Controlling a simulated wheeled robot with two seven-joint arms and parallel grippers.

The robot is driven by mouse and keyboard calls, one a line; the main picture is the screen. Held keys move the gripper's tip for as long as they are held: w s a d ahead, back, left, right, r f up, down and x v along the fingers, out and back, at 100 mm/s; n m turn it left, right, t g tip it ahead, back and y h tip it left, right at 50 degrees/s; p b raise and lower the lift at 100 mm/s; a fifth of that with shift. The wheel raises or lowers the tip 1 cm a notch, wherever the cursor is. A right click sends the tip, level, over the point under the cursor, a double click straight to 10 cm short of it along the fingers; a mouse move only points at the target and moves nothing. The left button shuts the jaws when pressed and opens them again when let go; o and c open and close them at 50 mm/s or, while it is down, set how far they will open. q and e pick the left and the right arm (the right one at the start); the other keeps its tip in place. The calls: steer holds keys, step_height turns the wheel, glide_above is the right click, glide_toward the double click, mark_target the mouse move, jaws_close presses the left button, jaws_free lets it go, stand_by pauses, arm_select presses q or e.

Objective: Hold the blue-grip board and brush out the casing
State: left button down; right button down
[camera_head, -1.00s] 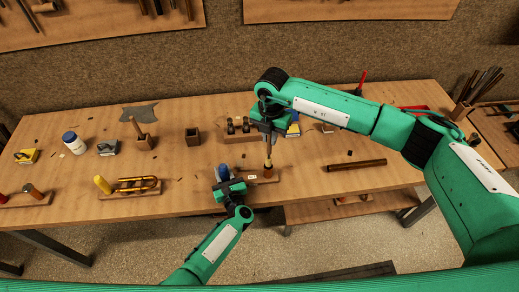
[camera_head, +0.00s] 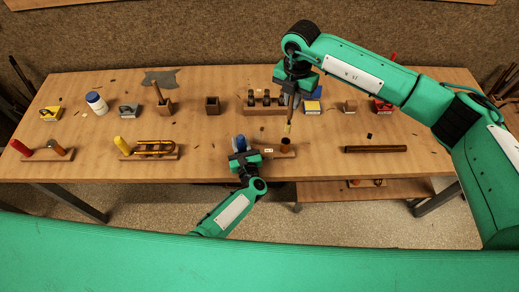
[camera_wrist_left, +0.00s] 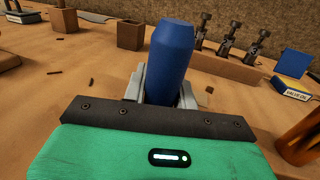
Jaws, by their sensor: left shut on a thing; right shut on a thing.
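The blue-grip board (camera_head: 271,153) lies on the bench with a short dark-mouthed casing (camera_head: 286,146) standing on it. My left gripper (camera_head: 243,157) is shut on the board's blue grip (camera_head: 239,143). In the left wrist view the upright blue grip (camera_wrist_left: 173,48) stands between the jaws, and the copper-coloured casing (camera_wrist_left: 301,142) is cut off at the right edge. My right gripper (camera_head: 296,78) is shut on a brush (camera_head: 288,128), held upright. Its pale tip points down just above or at the casing's mouth; I cannot tell whether it touches.
A rack of dark valves (camera_head: 265,100) and a blue-and-yellow box (camera_head: 313,106) stand behind the board. A brown tube (camera_head: 375,149) lies to the right. A brass slide on a wooden stand (camera_head: 153,149) is at the left. Bare bench lies between.

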arm_select(q)
steer(key=c, duration=1)
jaws_free()
steer(key=v, duration=1.2)
